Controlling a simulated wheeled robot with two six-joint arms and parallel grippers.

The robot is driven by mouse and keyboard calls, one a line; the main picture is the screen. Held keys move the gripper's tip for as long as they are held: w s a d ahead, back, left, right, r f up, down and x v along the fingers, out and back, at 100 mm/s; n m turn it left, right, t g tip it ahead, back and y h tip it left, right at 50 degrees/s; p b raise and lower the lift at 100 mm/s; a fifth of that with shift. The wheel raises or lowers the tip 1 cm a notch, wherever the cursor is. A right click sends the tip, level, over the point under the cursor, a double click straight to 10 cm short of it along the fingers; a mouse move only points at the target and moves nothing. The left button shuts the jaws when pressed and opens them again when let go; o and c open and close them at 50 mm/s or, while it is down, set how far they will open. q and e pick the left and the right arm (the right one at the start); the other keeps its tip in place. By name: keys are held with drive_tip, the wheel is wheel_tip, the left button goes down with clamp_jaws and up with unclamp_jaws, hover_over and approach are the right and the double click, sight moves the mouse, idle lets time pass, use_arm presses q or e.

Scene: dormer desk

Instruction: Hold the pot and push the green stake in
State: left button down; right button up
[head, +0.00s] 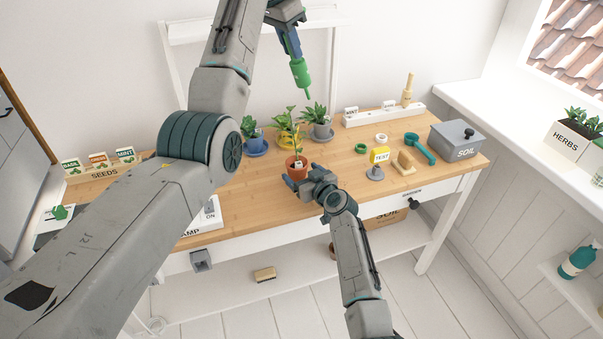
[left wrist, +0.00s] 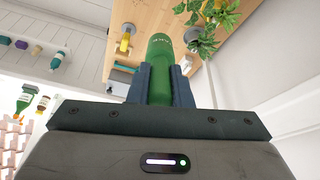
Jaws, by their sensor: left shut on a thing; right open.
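My left gripper (head: 291,50) is shut on the green stake (head: 301,76), holding it high above the back of the desk with its thin tip pointing down. The stake also shows between the fingers in the left wrist view (left wrist: 160,62). A small terracotta pot (head: 296,169) with a leafy plant stands on the desk, below the stake and nearer the front. My right gripper (head: 303,184) is open, low at the pot's front side. I cannot tell whether its fingers touch the pot, and part of the pot's base is hidden.
Several potted plants stand behind the pot, in blue (head: 256,147), yellow (head: 285,139) and grey (head: 322,131) pots. Seed packets (head: 98,161) stand at left.

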drive_tip(key=shift+w+a+f, duration=0.1)
drive_tip(key=shift+w+a, duration=0.15)
drive_tip(key=shift+w, duration=0.15)
drive_tip(key=c, duration=1.2)
use_arm(q)
drive_tip(key=f+y, duration=0.1)
drive_tip(key=f, duration=0.2)
drive_tip(key=w+d+f+g, duration=0.1)
drive_tip(key=f, duration=0.3)
drive_tip(key=f+y, duration=0.1)
drive_tip(key=f, duration=0.2)
drive_tip(key=shift+w+d+f+g+y, duration=0.2)
drive_tip(key=shift+d+f+g+y, duration=0.1)
drive_tip(key=shift+f+g, duration=0.1)
drive_tip(key=shift+f, duration=0.55)
